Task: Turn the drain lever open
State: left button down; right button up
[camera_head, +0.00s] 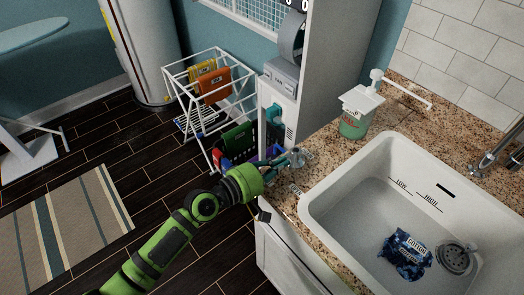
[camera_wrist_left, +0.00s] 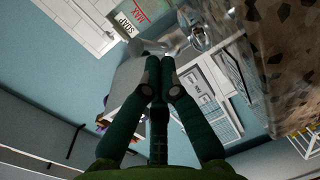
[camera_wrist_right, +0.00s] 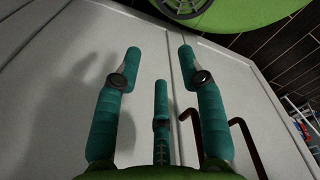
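A small metallic fitting (camera_head: 297,156), which looks like the drain lever, stands at the left edge of the granite counter. A round metal part (camera_wrist_left: 200,38), probably the same fitting, shows in the left wrist view just beyond the fingertips. My left gripper (camera_head: 284,162) is at the fitting, with its fingertips together; I cannot tell whether they touch it. In the left wrist view the fingers (camera_wrist_left: 160,66) meet with nothing visible between them. My right gripper (camera_wrist_right: 158,58) is open and empty in front of white cabinet doors (camera_wrist_right: 60,80). The sink drain (camera_head: 455,258) shows in the basin.
A soap dispenser (camera_head: 356,112) stands on the counter (camera_head: 420,118) behind the fitting. A white wire rack (camera_head: 235,80) with coloured items stands on the floor. Brown bar handles (camera_wrist_right: 245,140) are beside my right gripper.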

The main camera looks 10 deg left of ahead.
pick_arm(q)
jog(key=shift+s+d+r+n+t+y+p, duration=0.2)
jog(key=shift+d+r+n+t+y+p, duration=0.15)
jog(key=shift+n+p, duration=0.1)
jog(key=shift+s+d+f, duration=0.1)
jog(key=shift+f, duration=0.05)
jog(key=shift+s+d+f+p, duration=0.1)
jog(key=shift+d+f+p, duration=0.15)
jog(key=shift+d+p, duration=0.2)
pick_arm(e)
jog(key=shift+w+r, duration=0.15)
jog(key=shift+r, duration=1.25)
pick_arm(q)
jog(key=shift+d, duration=0.1)
